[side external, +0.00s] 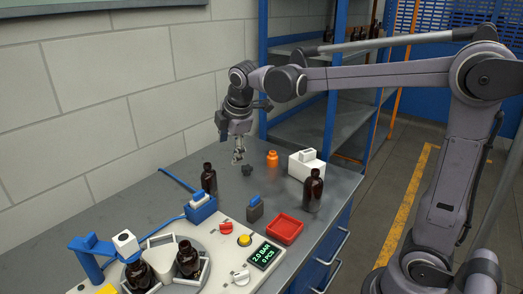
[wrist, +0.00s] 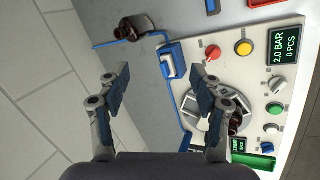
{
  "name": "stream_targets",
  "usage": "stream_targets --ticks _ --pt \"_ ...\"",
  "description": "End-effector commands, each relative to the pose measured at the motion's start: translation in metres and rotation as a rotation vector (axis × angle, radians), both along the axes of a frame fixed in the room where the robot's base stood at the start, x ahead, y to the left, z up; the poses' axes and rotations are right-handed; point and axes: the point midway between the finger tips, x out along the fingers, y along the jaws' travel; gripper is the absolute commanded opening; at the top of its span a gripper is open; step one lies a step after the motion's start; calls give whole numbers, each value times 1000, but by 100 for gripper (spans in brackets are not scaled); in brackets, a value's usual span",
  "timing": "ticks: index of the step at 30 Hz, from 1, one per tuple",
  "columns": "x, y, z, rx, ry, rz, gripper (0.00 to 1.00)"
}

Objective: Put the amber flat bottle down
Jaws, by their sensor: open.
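Several dark amber bottles are in view, and I cannot tell which is the flat one. One amber bottle (side external: 209,180) stands upright on the grey bench behind the blue clamp; it also shows near the top of the wrist view (wrist: 129,30). Another amber bottle (side external: 313,190) stands upright near the bench's right edge. Two more, a left bottle (side external: 139,274) and a right bottle (side external: 187,260), sit in the round fixture. My gripper (side external: 239,158) is open and empty above the bench, its fingers spread wide in the wrist view (wrist: 159,85). It touches no bottle.
The bench (side external: 180,196) has some clear room near the wall. A blue clamp block (side external: 201,208), a red tray (side external: 285,230), a white box (side external: 306,164) and an orange jar (side external: 272,158) stand around. The control panel (side external: 238,262) with knobs fills the front.

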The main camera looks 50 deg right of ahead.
Motion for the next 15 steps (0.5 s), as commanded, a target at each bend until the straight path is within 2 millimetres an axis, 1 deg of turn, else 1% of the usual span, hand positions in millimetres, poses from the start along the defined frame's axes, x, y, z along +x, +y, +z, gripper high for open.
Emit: stream_targets --ticks 1,5,6,8,12,15 --pt "-18 2 0 45 -28 -68 65" --pt "-58 9 -3 175 -101 -264 65" --pt "-70 11 -5 215 -121 -325 65" --pt "-88 14 -10 280 -150 -415 65" --pt "-127 21 -26 433 -211 -623 65" --pt "-152 26 -40 539 -244 -762 65"
